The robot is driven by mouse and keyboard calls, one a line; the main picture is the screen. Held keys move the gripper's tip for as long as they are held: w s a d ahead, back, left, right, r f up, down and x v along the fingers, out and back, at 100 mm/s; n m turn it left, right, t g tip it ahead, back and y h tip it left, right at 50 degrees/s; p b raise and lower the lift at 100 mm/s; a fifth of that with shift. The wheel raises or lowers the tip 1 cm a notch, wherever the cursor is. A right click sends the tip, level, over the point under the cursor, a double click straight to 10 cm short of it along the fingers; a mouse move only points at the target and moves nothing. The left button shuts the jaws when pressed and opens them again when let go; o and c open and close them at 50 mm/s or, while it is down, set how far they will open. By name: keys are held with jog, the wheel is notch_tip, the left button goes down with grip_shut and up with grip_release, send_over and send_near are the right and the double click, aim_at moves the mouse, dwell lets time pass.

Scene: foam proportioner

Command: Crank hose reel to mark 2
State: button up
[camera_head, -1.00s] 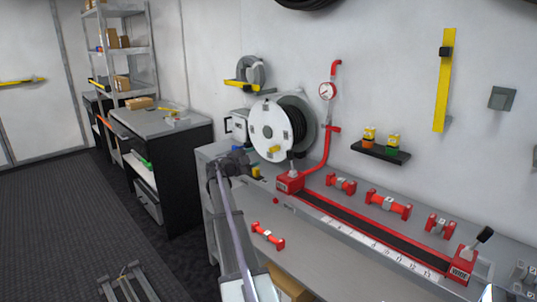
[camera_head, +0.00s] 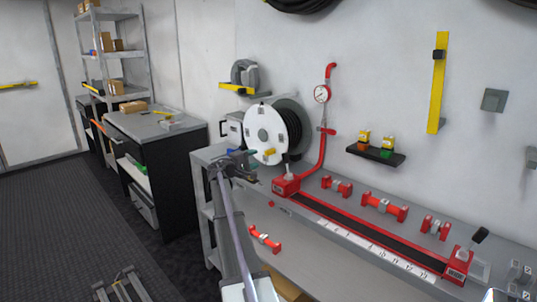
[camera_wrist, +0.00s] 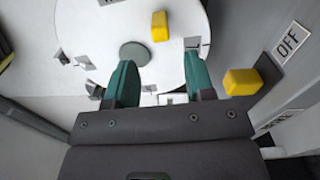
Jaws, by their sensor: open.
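The hose reel (camera_head: 265,133) is mounted at the left end of the bench, with a white disc face and dark hose wound behind it. Its yellow crank knob (camera_head: 268,153) sits low on the disc in the head view. In the wrist view the knob (camera_wrist: 160,27) lies beyond my fingertips, roughly between their lines, near a round grey-green hub (camera_wrist: 135,54). My gripper (camera_head: 250,157) is close to the disc's lower left in the head view. Its two green fingers (camera_wrist: 160,75) are apart with nothing held between them. I cannot make out mark 2.
A yellow block (camera_wrist: 241,82) lies right of my fingers, beside an OFF label (camera_wrist: 288,40). A red-ended track with a number strip (camera_head: 360,242) runs along the bench. Red fittings (camera_head: 384,206) lie on the bench.

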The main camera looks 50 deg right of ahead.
aim_at(266, 154)
jog(key=d, duration=0.6)
jog(key=s+d, duration=0.1)
jog(key=d, duration=0.2)
jog(key=shift+s, duration=0.1)
jog(key=shift+c, duration=0.5)
grip_shut()
